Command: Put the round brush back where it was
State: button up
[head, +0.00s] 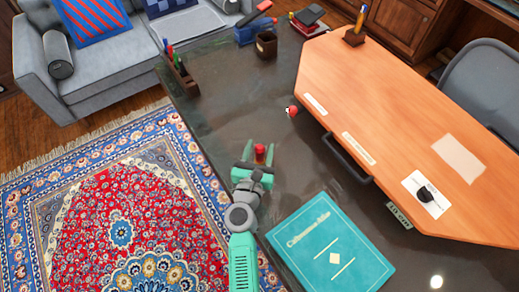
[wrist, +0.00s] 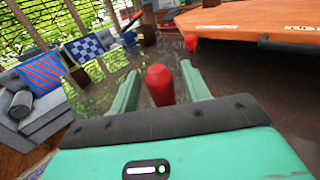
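My gripper (head: 259,152) is over the dark desk top, its two green fingers apart. A red, round-topped thing (head: 260,153) is between the fingers; it also shows in the wrist view (wrist: 160,86), with a gap on each side. It may be the round brush's handle; no bristles show, and its lower part is hidden by my gripper. A small red thing with a pale patch (head: 291,111) is on the desk by the orange raised top; I cannot tell what it is. It also shows in the wrist view (wrist: 191,43).
The orange raised top (head: 400,130) fills the right side. A teal book (head: 330,245) lies at the front. A pen holder (head: 181,75), a dark cup (head: 266,45) and a brown holder (head: 355,36) stand farther back. Bare desk (head: 235,110) lies beyond my gripper.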

jog(key=shift+r, duration=0.1)
jog(key=shift+s+r+p, duration=0.1)
jog(key=shift+r+p, duration=0.15)
jog(key=shift+p, duration=0.1)
jog(key=p+v, duration=0.2)
jog(key=v, duration=0.9)
jog(key=shift+s, duration=0.35)
jog(key=shift+a+f, duration=0.1)
jog(key=shift+a, duration=0.05)
